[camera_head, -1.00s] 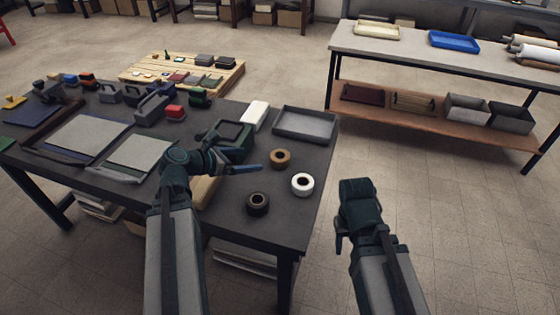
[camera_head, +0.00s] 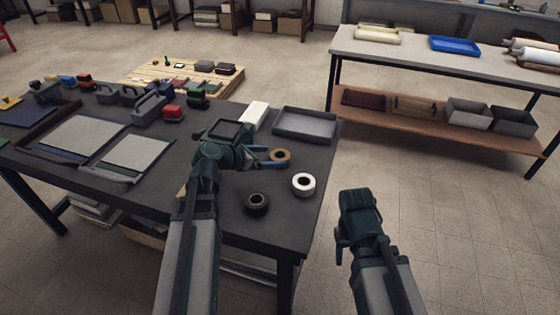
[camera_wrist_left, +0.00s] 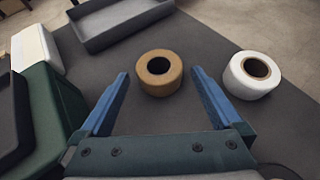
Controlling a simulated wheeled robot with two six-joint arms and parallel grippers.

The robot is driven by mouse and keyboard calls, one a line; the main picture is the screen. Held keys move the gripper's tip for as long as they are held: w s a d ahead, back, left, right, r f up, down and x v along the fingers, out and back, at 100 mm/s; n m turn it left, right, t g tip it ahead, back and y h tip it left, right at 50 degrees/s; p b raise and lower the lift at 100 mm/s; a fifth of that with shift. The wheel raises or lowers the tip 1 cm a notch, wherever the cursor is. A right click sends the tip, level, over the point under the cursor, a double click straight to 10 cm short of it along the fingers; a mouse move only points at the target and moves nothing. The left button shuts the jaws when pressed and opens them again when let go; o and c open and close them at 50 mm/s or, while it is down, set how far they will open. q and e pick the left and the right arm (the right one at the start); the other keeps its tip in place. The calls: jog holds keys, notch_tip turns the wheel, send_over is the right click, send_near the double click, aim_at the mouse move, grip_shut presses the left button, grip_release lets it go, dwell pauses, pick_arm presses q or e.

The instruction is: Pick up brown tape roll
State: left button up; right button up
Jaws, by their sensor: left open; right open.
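The brown tape roll (camera_head: 280,156) lies flat on the dark table (camera_head: 232,222), left of and behind the white roll. In the left wrist view the brown tape roll (camera_wrist_left: 159,72) sits ahead, just beyond and between the blue fingertips. My left gripper (camera_head: 273,157) is open and empty, its fingers pointing right at the roll; it also shows in the left wrist view (camera_wrist_left: 160,76).
A white tape roll (camera_head: 303,184) and a black tape roll (camera_head: 257,203) lie nearby. A grey tray (camera_head: 305,124) and a white box (camera_head: 255,115) stand behind the brown roll. A dark green device (camera_wrist_left: 50,115) stands left of my left gripper.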

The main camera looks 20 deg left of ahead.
aim_at(278, 156)
pick_arm(q)
jog(key=b+x, duration=0.1)
jog(key=x, duration=0.2)
jog(key=shift+w+f, duration=0.15)
jog(key=shift+w, duration=0.1)
jog(key=c, duration=1.2)
jog(key=shift+o, duration=0.2)
notch_tip(278, 156, up, 10)
jog(key=p, duration=1)
